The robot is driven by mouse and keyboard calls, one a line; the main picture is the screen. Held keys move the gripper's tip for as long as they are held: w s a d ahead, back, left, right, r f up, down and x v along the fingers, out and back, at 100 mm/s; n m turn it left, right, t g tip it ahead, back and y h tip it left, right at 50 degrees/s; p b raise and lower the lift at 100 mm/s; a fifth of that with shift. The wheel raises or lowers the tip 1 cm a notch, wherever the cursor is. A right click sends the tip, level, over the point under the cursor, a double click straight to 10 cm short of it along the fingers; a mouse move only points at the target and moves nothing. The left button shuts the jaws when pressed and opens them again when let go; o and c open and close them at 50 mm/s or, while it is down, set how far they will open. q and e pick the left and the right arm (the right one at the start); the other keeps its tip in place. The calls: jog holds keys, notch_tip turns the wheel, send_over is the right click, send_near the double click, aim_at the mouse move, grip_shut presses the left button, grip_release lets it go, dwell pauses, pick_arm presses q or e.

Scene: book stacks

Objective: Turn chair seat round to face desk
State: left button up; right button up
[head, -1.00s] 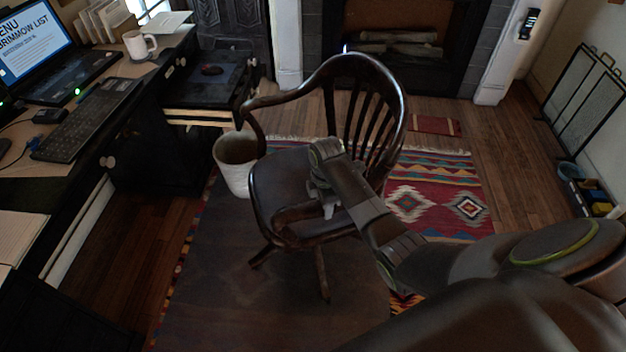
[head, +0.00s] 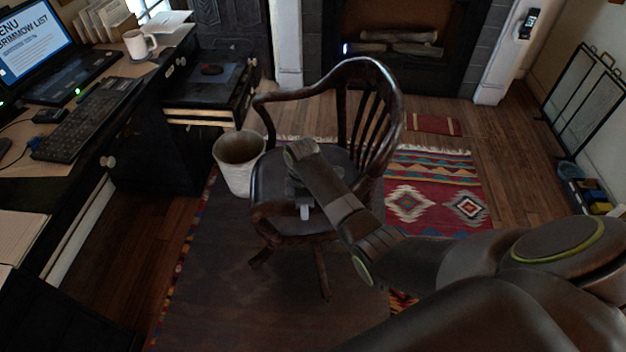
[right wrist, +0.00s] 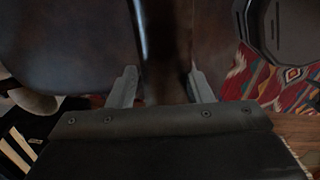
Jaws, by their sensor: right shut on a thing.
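The dark wooden swivel chair (head: 268,185) stands mid-floor on the rug, with its slatted curved back (head: 392,125) at the right and its seat turned largely left, towards the desk (head: 135,140). Its far armrest (head: 290,96) curves out to the left. My right arm reaches over the seat from the right. My right gripper (head: 305,208) is shut on the chair's near armrest, partly hidden by my own arm. In the right wrist view the dark armrest bar (right wrist: 163,45) passes between the two grey fingers (right wrist: 163,90). My left gripper is out of view.
A white wastebasket (head: 236,172) stands close behind the chair's left side. The desk holds a laptop (head: 40,45), keyboard (head: 85,122) and mug (head: 139,45). A patterned rug (head: 430,190) lies under the chair. A fireplace (head: 405,50) is behind; a fire screen (head: 585,100) stands right.

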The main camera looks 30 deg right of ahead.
aim_at(286, 200)
jog(key=shift+w+d+r, duration=0.1)
jog(key=shift+w+d, duration=0.05)
jog(key=shift+w+a+m+b, duration=0.3)
jog(key=shift+w+a+m, duration=0.4)
jog(key=shift+a, duration=0.35)
jog(key=shift+w+a+m+b, duration=0.3)
jog(key=shift+w+a+m, duration=0.35)
jog(key=shift+a, duration=0.35)
jog(key=o, duration=1.1)
jog(key=shift+d, duration=0.1)
jog(key=o, duration=0.6)
jog(key=shift+s, duration=0.1)
jog(key=r+p, duration=0.5)
jog(key=p, duration=0.1)
jog(key=r+p, duration=0.5)
jog(key=shift+a+p, duration=0.2)
jog(key=shift+p, duration=0.2)
jog(key=shift+f, duration=0.1)
jog(key=shift+s, duration=0.1)
